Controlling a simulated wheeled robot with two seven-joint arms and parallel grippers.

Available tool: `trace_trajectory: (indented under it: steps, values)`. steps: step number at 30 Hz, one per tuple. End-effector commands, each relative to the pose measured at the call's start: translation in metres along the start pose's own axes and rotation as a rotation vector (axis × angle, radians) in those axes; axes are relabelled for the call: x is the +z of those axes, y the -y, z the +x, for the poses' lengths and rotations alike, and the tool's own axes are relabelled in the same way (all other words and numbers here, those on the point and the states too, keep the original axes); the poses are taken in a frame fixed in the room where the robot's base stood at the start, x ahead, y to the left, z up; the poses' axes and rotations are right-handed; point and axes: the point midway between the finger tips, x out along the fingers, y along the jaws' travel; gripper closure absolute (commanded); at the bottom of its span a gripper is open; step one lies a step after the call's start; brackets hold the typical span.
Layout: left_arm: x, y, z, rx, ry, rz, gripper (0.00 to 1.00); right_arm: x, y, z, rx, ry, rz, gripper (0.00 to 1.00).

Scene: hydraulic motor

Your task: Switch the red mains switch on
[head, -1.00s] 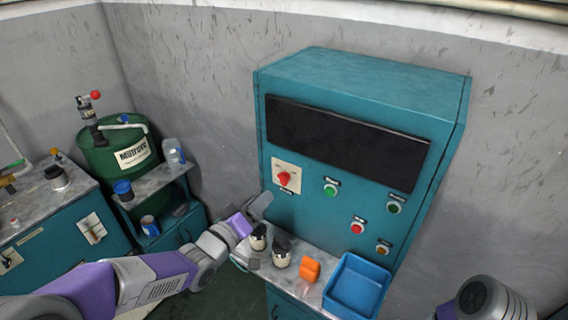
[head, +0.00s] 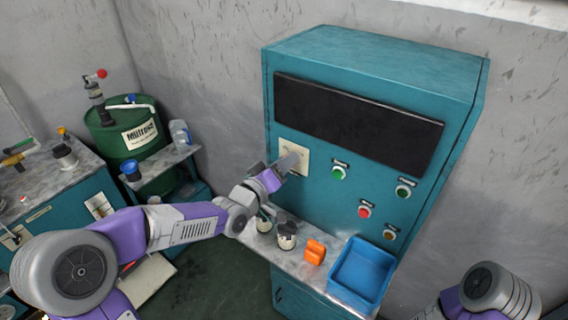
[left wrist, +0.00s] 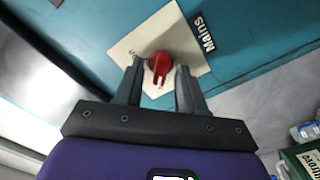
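The red mains switch (left wrist: 160,68) is a round red knob on a cream plate (left wrist: 132,45) on the teal cabinet, beside a black "Mains" label (left wrist: 202,32). In the left wrist view, my left gripper (left wrist: 158,75) is open, with one finger on each side of the knob. I cannot tell whether the fingers touch it. In the head view, the left gripper (head: 288,165) is at the plate (head: 298,148) and hides the knob. My right arm (head: 488,290) shows at the lower right, but its gripper is out of view.
The cabinet (head: 380,65) also has green buttons (head: 338,172), a red button (head: 364,211) and an amber one (head: 389,235). Below, the ledge carries a blue tray (head: 362,272), an orange object (head: 314,252) and dark-topped containers (head: 287,235). A green drum (head: 125,130) stands at left.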

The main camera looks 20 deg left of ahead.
Motion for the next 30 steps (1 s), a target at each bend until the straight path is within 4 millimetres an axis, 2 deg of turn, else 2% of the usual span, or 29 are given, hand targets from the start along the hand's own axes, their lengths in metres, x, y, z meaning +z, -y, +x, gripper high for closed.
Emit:
trace_trajectory:
  steps: [1,8,20,30]
  values:
    - [0.0,0.0,0.0,0.0,0.0,0.0,0.65,0.0,0.0,0.0,0.0,0.0,0.0,1.0]
    - [0.0,0.0,0.0,0.0,0.0,0.0,1.0,0.0,0.0,0.0,0.0,0.0,0.0,1.0]
    - [0.002,0.001,0.0,0.001,0.001,0.087,1.0,-0.001,-0.004,0.011,0.0,0.0,0.0,1.0]
    - [0.004,0.0,0.0,0.003,-0.001,0.36,1.0,-0.002,-0.016,0.043,0.0,0.0,0.0,1.0]
